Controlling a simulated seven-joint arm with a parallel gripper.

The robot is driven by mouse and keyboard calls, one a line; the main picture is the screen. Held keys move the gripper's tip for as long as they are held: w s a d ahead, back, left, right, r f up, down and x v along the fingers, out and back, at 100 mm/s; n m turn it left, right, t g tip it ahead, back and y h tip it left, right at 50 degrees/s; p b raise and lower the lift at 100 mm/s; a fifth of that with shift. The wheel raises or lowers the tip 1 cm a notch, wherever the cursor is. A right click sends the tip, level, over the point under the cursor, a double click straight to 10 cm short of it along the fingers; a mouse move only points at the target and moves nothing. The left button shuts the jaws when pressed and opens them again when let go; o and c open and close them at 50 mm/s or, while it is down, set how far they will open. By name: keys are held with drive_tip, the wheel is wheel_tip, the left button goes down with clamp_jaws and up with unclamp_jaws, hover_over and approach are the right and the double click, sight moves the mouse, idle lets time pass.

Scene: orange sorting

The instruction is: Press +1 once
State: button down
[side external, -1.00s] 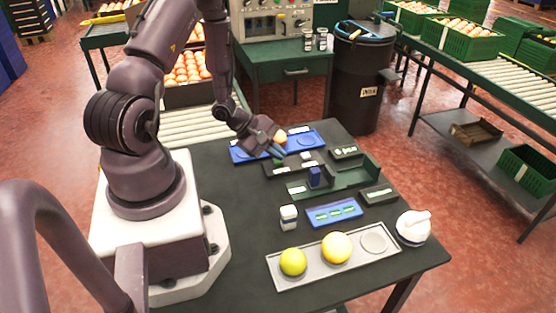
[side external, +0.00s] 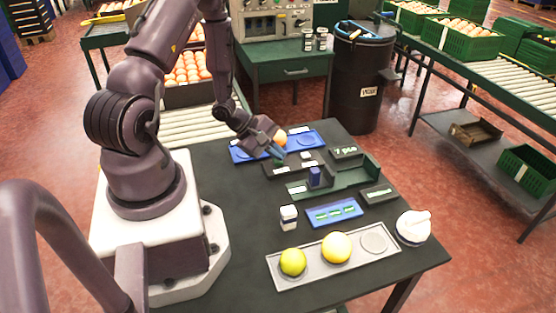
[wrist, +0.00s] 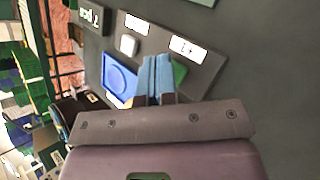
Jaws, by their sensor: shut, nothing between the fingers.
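My gripper (side external: 279,157) is shut and empty, with its blue fingers pointing down at the dark button panel (side external: 292,167). In the wrist view the closed fingertips (wrist: 155,62) overlap the left part of a green button (wrist: 180,72). I cannot tell whether they touch it. A label (wrist: 188,48) reading like "+1", upside down, sits beside that button. A white button (wrist: 128,45) is on the same panel, apart from the fingers; it also shows in the side view (side external: 306,155). A counter display (side external: 346,152) behind the panel appears to read "7 pcs".
A blue tray (side external: 252,154) with an orange fruit (side external: 281,137) lies just behind my gripper. A green holder (side external: 350,179) with a blue block (side external: 315,177) stands nearby. A grey tray (side external: 313,262) with two yellow fruits and a white rounded object (side external: 413,228) are at the front.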

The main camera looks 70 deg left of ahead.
sight(277, 162)
drive_tip(key=shift+r, duration=0.65)
drive_tip(key=shift+r, duration=0.1)
drive_tip(key=shift+r, duration=2.4)
